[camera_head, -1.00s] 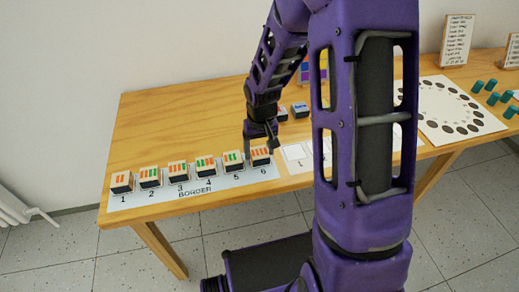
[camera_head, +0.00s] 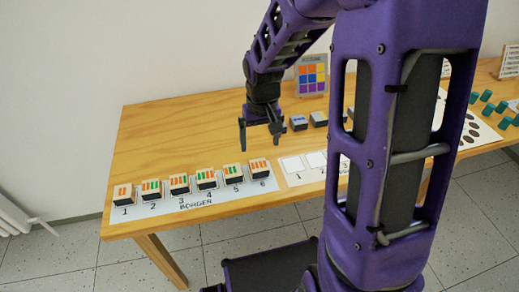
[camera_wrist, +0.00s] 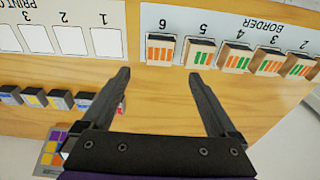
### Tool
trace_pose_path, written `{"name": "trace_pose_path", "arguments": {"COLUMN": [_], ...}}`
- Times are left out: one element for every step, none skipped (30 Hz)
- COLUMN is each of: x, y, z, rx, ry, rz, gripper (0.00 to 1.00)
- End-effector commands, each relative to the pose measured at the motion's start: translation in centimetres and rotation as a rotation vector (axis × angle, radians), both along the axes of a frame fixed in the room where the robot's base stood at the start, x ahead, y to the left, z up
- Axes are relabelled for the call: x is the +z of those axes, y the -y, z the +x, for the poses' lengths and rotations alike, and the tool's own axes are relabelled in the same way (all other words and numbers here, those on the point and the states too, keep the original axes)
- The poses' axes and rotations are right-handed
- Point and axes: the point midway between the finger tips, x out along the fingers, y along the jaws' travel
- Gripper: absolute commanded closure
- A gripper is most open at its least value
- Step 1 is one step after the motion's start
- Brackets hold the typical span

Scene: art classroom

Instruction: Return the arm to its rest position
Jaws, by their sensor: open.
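My gripper (camera_head: 261,133) is open and empty above the wooden table (camera_head: 150,150), behind the row of stamp blocks. In the wrist view my gripper (camera_wrist: 157,85) shows its two fingers spread apart with bare table between them. My purple arm crosses the head view and hides part of the table. On the white BORDER strip (camera_head: 225,199), striped blocks stand on the numbered places; the block on 6 (camera_head: 259,168) is at the right end. It also shows in the wrist view (camera_wrist: 160,50), beyond the fingertips and apart from them.
Several ink-pad-like blocks (camera_head: 298,122) stand behind a sheet of empty squares (camera_head: 292,164). A colour-grid card (camera_head: 311,75) stands at the back. A dotted sheet (camera_head: 474,130) and teal cylinders (camera_head: 488,108) are at right. The table's left rear is clear.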

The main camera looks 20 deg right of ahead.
Motion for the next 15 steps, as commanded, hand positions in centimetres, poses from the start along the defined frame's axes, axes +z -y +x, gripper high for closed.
{"name": "trace_pose_path", "arguments": {"x": [0.9,1.2,1.5,1.7,1.8,2.0,2.0,2.1,2.1,2.1,2.1,2.1,2.0,2.0,2.0], "y": [0.0,0.0,0.0,0.0,0.0,0.0,0.0,0.0,0.0,0.0,0.0,0.0,0.0,0.0,0.0], "z": [0.0,-0.1,-0.1,-0.2,-0.2,-0.2,-0.2,-0.3,-0.3,-0.3,-0.3,-0.3,-0.3,-0.3,-0.3], "rx": [0.000,0.001,0.001,0.000,0.000,0.000,0.000,0.000,0.000,0.000,0.000,0.000,0.000,0.000,0.000], "ry": [0.002,0.002,0.002,0.001,0.001,0.000,0.000,0.000,0.000,0.000,-0.001,0.000,0.000,0.000,0.000], "rz": [-0.001,-0.001,0.000,0.000,0.000,0.000,0.000,0.000,0.000,0.000,0.000,0.000,0.000,0.000,0.000], "gripper": [0.06,0.06,0.06,0.06,0.06,0.06,0.06,0.06,0.06,0.06,0.06,0.06,0.06,0.06,0.06]}}
